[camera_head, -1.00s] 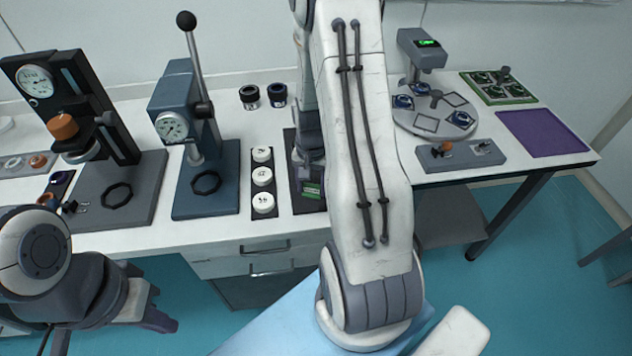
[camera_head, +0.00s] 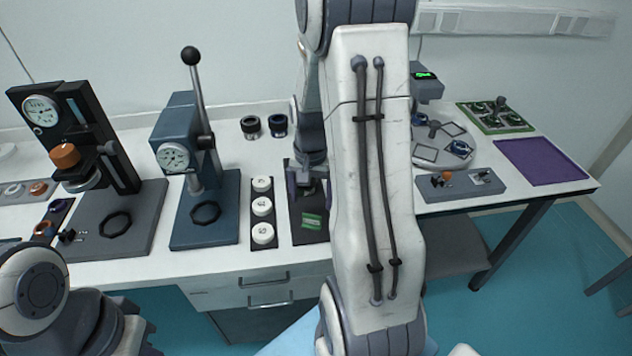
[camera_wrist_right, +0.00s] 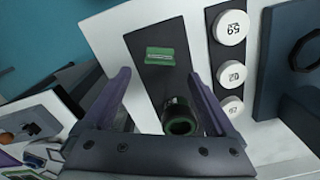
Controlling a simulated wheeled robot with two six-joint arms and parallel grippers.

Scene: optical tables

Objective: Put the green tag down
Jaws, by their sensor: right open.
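The green tag (camera_head: 311,221) lies flat on a dark mat (camera_head: 307,236) on the white table. In the right wrist view the tag (camera_wrist_right: 160,56) shows whole, with bare mat around it. My right gripper (camera_head: 299,188) is over the far part of the mat, behind the tag in the head view. In the wrist view its purple fingers (camera_wrist_right: 158,78) are spread apart, with the tag clear of them. My left arm is at the lower left of the head view; its fingers are cut off by the frame's edge.
A dark round-mouthed piece (camera_wrist_right: 181,122) with a green rim stands on the mat between my right fingers. A strip with several white numbered discs (camera_head: 262,206) lies beside the mat. The blue lever press (camera_head: 205,208) is further left.

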